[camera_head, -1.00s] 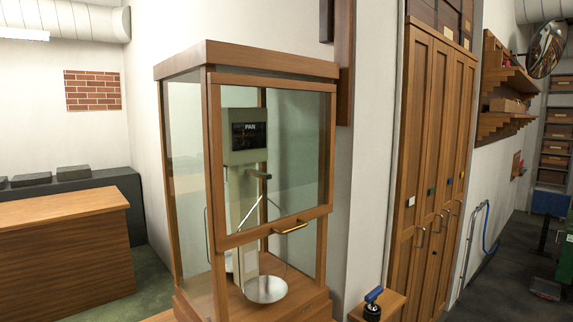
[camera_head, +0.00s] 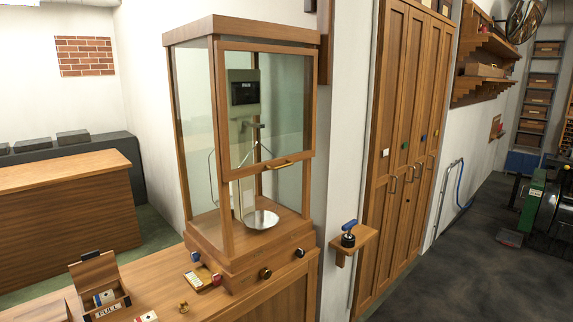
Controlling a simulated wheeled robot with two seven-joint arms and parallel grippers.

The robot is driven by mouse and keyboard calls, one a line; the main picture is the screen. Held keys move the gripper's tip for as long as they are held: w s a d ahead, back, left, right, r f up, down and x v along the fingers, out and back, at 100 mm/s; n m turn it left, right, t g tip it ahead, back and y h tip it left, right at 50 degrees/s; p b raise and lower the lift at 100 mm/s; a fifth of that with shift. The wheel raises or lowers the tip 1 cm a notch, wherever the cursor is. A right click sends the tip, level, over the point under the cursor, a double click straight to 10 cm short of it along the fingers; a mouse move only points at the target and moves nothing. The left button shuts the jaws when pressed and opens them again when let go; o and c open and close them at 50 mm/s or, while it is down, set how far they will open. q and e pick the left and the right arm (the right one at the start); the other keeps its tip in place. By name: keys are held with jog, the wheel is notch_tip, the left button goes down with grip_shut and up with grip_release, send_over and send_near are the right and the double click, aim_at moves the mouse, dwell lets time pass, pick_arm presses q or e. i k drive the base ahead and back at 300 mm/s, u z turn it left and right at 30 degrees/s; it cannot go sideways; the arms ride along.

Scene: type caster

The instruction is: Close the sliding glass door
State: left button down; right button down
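The sliding glass door (camera_head: 265,110) is a wood-framed pane on the front of a tall glass-sided wooden case (camera_head: 240,24). It is raised, covering the upper part of the front. The lower part of the front is open. A brass handle (camera_head: 280,165) sits on the door's bottom rail. Inside the case a balance with a dark display (camera_head: 245,92) stands over a round metal pan (camera_head: 260,219). Neither of my grippers is in view.
The case stands on a wooden counter (camera_head: 165,275) with a small open box (camera_head: 97,282) and small items at the left. A wall shelf (camera_head: 352,243) with a blue-handled tool (camera_head: 349,228) is to the right. Tall wooden cabinets (camera_head: 400,150) stand beyond; dark floor is clear at lower right.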

aim_at(228, 174)
jog(key=u, duration=0.55)
jog(key=i, duration=0.6)
jog(key=u, duration=0.4)
